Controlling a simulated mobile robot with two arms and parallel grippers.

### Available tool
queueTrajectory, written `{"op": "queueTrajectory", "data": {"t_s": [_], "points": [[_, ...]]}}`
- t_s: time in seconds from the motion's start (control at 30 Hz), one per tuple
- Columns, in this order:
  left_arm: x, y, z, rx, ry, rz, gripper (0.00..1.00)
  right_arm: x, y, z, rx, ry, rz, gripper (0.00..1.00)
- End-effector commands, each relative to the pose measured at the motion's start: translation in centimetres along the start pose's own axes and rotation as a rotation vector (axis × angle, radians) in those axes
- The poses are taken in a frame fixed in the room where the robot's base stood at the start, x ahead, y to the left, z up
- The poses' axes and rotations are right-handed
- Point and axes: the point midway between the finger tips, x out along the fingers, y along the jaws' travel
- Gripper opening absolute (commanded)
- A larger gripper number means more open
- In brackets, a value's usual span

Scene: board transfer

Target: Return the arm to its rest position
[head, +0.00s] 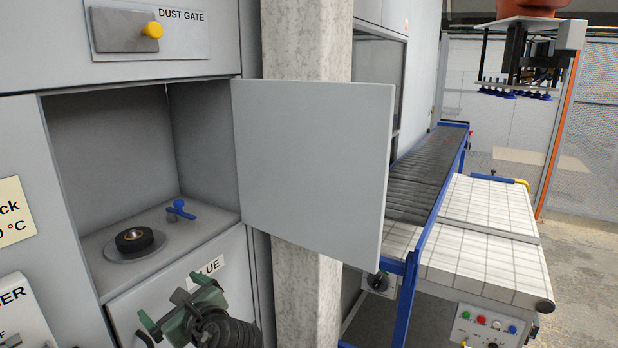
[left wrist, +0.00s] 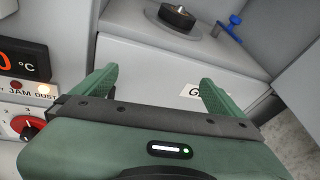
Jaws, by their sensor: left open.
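My left gripper (head: 178,307) is green and sits low in front of the grey cabinet, below its open compartment (head: 120,125). It is open with nothing between its fingers. In the left wrist view its two green fingers (left wrist: 160,92) are spread apart in front of a grey panel with a partly hidden label (left wrist: 196,92). In the compartment, a black round part (head: 134,240) sits on a grey disc, with a blue-handled valve (head: 180,209) to its right. Both also show at the top of the left wrist view. My right gripper does not show in either view.
The compartment's grey door (head: 312,165) stands open, jutting out to the right of the opening. A concrete pillar (head: 302,295) rises behind it. Conveyors (head: 490,202) and a control box (head: 487,328) are at right. Bare floor (head: 585,285) shows at the far right.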

Motion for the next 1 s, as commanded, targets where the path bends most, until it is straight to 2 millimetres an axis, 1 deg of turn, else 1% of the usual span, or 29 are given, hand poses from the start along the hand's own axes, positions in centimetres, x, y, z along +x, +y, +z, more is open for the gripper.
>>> {"op": "queueTrajectory", "data": {"t_s": [0.03,0.17,0.27,0.37,0.43,0.47,0.5,0.53,0.6,0.7,0.8,1.0], "points": [[0.0,0.7,-1.1,-0.039,0.026,0.002,1.00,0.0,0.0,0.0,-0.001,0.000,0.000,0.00],[-0.1,2.5,-4.0,-0.180,0.106,0.006,1.00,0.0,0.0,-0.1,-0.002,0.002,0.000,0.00],[-0.4,4.4,-6.7,-0.316,0.181,0.021,1.00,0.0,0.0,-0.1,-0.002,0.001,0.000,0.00],[-1.1,6.6,-9.9,-0.478,0.271,0.057,1.00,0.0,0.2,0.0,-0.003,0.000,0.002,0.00],[-1.9,8.7,-12.4,-0.622,0.346,0.100,1.00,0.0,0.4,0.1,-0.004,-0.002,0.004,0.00],[-2.5,9.7,-13.7,-0.692,0.382,0.126,1.00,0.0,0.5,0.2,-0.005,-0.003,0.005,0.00],[-3.4,11.2,-15.3,-0.795,0.433,0.170,1.00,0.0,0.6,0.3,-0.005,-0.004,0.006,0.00],[-4.1,12.4,-16.6,-0.876,0.471,0.210,1.00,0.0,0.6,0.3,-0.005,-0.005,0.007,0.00],[-6.2,15.0,-19.2,-1.065,0.552,0.314,1.00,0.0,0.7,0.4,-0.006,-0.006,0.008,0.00],[-9.1,17.9,-21.7,-1.286,0.631,0.469,1.00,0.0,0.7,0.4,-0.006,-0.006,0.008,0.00],[-11.6,20.0,-23.2,-1.443,0.676,0.607,1.00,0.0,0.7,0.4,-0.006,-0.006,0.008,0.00],[-15.8,23.1,-24.9,-1.659,0.712,0.844,1.00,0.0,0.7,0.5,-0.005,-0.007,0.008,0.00]]}}
